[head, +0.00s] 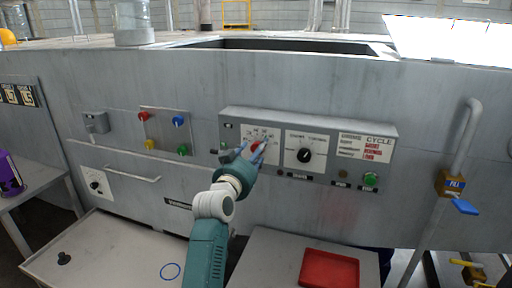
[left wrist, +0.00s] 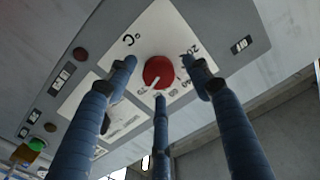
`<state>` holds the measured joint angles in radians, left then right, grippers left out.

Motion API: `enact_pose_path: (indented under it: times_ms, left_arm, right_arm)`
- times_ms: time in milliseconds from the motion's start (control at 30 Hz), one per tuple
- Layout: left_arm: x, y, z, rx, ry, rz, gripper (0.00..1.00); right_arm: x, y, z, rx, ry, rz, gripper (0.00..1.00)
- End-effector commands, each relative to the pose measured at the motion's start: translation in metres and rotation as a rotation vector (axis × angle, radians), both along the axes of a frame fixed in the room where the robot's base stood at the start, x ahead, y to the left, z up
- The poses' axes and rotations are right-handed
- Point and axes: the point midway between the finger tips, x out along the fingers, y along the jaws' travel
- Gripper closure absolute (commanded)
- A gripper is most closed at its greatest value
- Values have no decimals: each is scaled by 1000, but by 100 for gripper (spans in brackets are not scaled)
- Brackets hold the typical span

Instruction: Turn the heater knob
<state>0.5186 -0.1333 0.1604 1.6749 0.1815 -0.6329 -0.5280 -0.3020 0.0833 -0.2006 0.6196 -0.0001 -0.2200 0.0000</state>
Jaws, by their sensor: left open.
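The heater knob (head: 257,146) is red and sits on a white dial plate on the grey control panel (head: 308,124). In the left wrist view the knob (left wrist: 158,71) carries a white pointer line toward the dial's numbers, and "°C" is printed on the plate. My left gripper (head: 249,151) is at the knob in the head view and partly covers it. In the left wrist view its blue fingers (left wrist: 159,79) are open and spread around the knob, two at its sides and one below. Whether any finger touches it I cannot tell. My right gripper is not in view.
A black knob (head: 305,155) on a second white plate is right of the heater knob. A green button (head: 370,179) is at the panel's lower right. Coloured buttons sit on a plate (head: 163,131) to the left. A red tray (head: 329,269) lies on a table below.

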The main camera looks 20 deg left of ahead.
Motion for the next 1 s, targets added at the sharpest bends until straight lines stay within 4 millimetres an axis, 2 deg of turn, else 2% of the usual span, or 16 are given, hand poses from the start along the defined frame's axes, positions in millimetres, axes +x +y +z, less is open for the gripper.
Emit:
enact_pose_path:
  times_ms: [167,433,467,667,700,1000]
  left_arm:
    - [10,-1,0,1,0,0,49]
    - [12,0,-1,1,1,0,49]
    - [12,0,-1,1,1,0,51]
    - [11,0,0,1,0,0,91]
    - [11,0,0,1,0,0,94]
    - [12,0,1,-25,-1,1,94]
  right_arm:
    - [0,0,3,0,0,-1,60]
    - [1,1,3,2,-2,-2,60]
    - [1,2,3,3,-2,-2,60]
    - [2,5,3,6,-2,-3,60]
    - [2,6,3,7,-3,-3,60]
    - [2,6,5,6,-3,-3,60]
